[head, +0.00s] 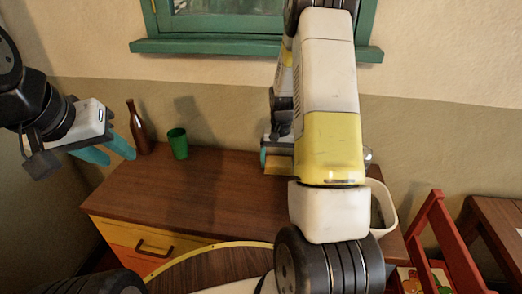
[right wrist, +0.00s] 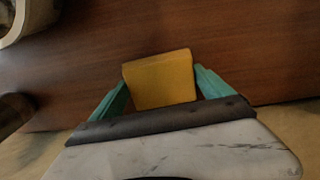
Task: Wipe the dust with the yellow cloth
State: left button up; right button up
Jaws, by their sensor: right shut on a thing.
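The yellow cloth (right wrist: 160,82) is a folded block between the two teal fingers of my right gripper (right wrist: 161,79), which is shut on it. It is over the brown cabinet top (head: 225,205); I cannot tell if it touches the wood. In the head view a small part of the cloth (head: 279,165) shows left of my right arm, near the wall. My left gripper (head: 120,157) is open and empty, in the air at the left near the bottle. I cannot make out dust in either view; my right arm hides part of the top.
A brown bottle (head: 138,128) and a green cup (head: 178,144) stand at the back left of the cabinet. A white container (head: 385,203) is right of my right arm. A red chair (head: 440,235) stands at the right. The cabinet's middle left is clear.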

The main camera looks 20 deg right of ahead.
jog(key=shift+s+d, duration=0.15)
jog(key=shift+d, duration=0.05)
jog(key=shift+r, duration=3)
